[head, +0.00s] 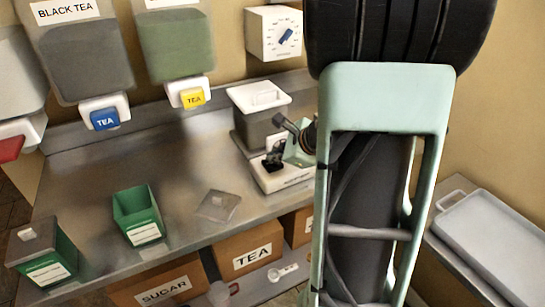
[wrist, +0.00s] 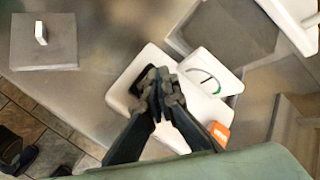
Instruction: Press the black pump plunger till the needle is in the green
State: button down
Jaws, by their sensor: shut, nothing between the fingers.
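The white pump unit (head: 284,181) stands on the steel counter, and in the wrist view its white base (wrist: 127,83) lies under my gripper. The black plunger (wrist: 143,84) shows beside my fingers and is partly hidden by them; it also shows in the head view (head: 272,163). My gripper (wrist: 160,88) is shut and empty, over or against the plunger; I cannot tell whether they touch. The needle's exact place against the green is too small to tell.
A green open box (head: 137,214), a loose grey lid (head: 217,206) and a lidded green box (head: 42,255) stand to the left. Tea dispensers (head: 176,45) hang above.

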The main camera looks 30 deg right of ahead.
jog(key=shift+f, duration=0.3)
jog(key=shift+r, duration=0.1)
dwell(0.3)
jog(key=shift+r+p, duration=1.35)
jog(key=shift+r, duration=0.55)
notch_tip(320, 180, up, 5)
jog(key=p, duration=0.4)
jog(key=shift+w+a+r, duration=0.1)
jog(key=shift+r, duration=0.05)
dwell(1.2)
